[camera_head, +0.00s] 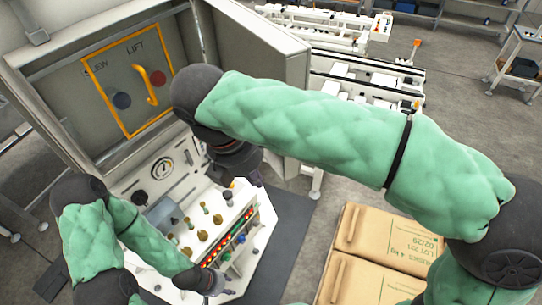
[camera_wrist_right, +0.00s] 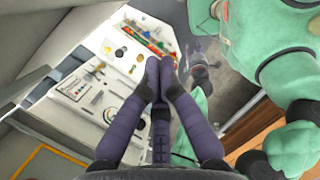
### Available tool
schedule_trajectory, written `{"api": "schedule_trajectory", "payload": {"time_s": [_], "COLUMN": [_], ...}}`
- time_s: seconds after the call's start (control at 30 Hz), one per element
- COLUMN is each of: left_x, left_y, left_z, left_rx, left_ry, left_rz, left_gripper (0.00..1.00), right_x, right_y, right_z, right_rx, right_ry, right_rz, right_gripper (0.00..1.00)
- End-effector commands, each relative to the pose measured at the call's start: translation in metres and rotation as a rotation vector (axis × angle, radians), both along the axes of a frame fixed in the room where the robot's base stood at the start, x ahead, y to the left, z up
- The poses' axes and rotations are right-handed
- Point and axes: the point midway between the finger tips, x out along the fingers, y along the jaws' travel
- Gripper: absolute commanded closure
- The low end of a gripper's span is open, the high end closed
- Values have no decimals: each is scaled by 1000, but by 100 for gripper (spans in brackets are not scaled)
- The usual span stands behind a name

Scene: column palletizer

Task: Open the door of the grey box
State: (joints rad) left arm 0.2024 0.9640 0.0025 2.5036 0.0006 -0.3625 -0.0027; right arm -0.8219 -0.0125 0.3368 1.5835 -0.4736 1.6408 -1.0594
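The grey box (camera_head: 60,90) is at the upper left of the head view. My right arm crosses in front of the box's lower right part. My right gripper (camera_head: 248,172) is below the door, above the control console, and is partly hidden by its wrist. In the right wrist view its fingertips (camera_wrist_right: 159,72) are together with nothing visible between them. My left gripper (camera_head: 222,290) is low, beside the console; its fingers are too small to read.
The control console (camera_head: 155,195) with a gauge, knobs and coloured buttons stands below the box. Cardboard boxes (camera_head: 375,238) lie at the lower right. A white conveyor frame (camera_head: 370,80) is behind the door.

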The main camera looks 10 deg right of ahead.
Motion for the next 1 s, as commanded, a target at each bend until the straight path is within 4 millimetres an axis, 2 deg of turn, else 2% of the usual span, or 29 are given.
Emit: {"api": "schedule_trajectory", "payload": {"time_s": [0.07,0.2,0.4,0.87,1.0], "left_x": [0,0,0,0,0], "left_y": [0,0,0,0,0], "left_z": [0,6,8,8,9], "left_rx": [0,0,0,0,0], "left_ry": [0,0,-1,-1,-1], "left_rz": [0,0,0,0,0], "left_gripper": [60,60,60,60,60], "right_x": [1,9,14,15,18], "right_y": [-4,-23,-38,-41,-48], "right_z": [-14,-12,-13,-13,-13], "right_rx": [-2,2,0,0,1], "right_ry": [2,0,0,-1,-1], "right_rz": [-2,-4,-2,1,15], "right_gripper": [100,100,100,100,100]}}
